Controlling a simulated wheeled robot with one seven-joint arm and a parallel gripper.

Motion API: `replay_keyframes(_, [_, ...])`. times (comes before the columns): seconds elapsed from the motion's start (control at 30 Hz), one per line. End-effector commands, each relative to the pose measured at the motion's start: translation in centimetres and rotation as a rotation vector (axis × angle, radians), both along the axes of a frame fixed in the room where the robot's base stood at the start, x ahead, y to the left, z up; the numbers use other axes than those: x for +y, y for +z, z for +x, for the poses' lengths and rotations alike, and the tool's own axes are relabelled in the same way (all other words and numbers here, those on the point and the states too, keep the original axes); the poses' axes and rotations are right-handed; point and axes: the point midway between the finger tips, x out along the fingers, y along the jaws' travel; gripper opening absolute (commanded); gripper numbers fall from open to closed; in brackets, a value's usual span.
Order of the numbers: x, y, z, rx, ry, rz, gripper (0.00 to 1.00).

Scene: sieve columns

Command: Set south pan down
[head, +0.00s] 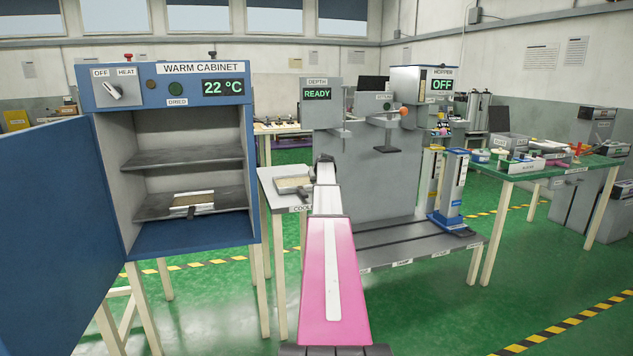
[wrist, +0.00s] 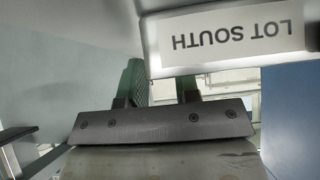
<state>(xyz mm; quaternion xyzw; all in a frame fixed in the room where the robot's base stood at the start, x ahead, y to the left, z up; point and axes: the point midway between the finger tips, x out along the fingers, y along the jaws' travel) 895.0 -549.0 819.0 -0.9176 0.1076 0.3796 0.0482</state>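A shallow pan with tan contents (head: 293,184) is at the small table marked COOL, left of my gripper; I cannot tell whether it rests on the table. In the wrist view a LOT SOUTH label plate (wrist: 228,38), upside down, is close in front of my gripper (wrist: 162,82). In the head view my pink arm hides most of the gripper. A second pan (head: 193,204) lies on the lower shelf of the warm cabinet.
The warm cabinet (head: 178,91) stands left with its blue door (head: 55,220) wide open; its display reads 22 °C. The COOL table (head: 269,188) has a grey machine (head: 375,160) to its right. A green-topped table (head: 545,168) with small items stands far right.

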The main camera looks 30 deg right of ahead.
Motion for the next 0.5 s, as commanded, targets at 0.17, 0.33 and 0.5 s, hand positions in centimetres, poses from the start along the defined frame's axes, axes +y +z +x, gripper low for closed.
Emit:
replay_keyframes(0.17, [0.0, 0.0, 0.0, 0.000, 0.000, 0.000, 0.29])
replay_keyframes(0.33, [0.0, 0.4, -0.1, -0.001, 0.000, 0.000, 0.29])
replay_keyframes(0.5, [0.5, 2.0, -1.9, -0.002, -0.001, -0.001, 0.29])
